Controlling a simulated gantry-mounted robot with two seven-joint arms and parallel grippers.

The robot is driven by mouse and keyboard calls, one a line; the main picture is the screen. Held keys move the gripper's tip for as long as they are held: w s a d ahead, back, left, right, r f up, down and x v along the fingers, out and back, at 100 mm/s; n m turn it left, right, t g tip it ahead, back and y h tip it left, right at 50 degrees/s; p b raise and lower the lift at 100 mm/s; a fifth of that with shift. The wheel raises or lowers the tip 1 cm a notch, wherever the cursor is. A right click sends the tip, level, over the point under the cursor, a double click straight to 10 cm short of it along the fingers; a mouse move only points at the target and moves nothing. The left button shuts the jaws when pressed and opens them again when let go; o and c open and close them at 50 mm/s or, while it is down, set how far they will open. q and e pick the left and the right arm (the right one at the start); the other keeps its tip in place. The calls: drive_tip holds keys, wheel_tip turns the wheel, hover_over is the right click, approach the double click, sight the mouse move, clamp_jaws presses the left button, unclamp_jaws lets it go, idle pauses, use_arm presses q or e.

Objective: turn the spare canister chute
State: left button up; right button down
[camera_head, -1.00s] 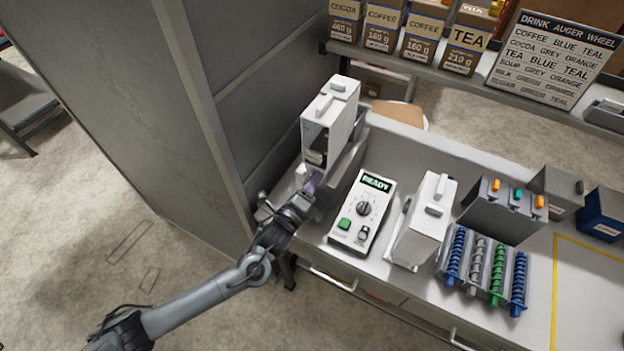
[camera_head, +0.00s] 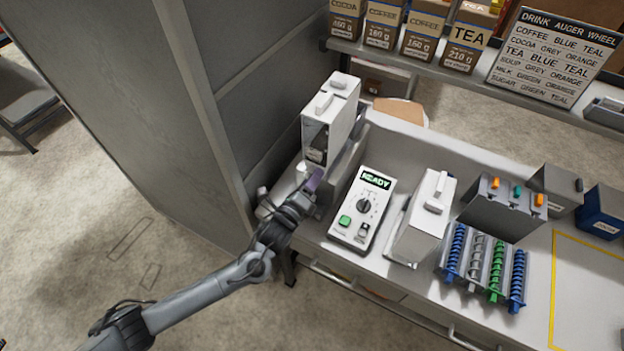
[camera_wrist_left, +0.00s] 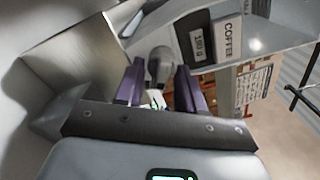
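A white canister (camera_head: 345,108) with a handle on its lid stands at the left end of the bench, its dark open front facing my left arm. A second white canister (camera_head: 422,222) stands right of the control box. Which of the two is the spare I cannot tell. My left gripper (camera_head: 314,181) is at the lower front of the left canister. In the left wrist view its two purple fingers (camera_wrist_left: 158,88) are apart, with a dark grey rounded piece (camera_wrist_left: 160,64) showing between or just beyond them. Contact with it is unclear. My right gripper is not in view.
A control box (camera_head: 376,187) with a lit READY display stands between the canisters. Several coloured augers (camera_head: 476,262) lie in a rack at the right. A grey cabinet wall (camera_head: 240,90) stands close on the left. A shelf with labelled bags and a sign (camera_head: 552,55) is behind.

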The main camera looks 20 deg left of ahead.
use_arm(q)
drive_tip(key=s+a, duration=0.1)
drive_tip(key=s, duration=0.9)
drive_tip(key=shift+s+a, duration=0.35)
drive_tip(key=shift+f, duration=0.1)
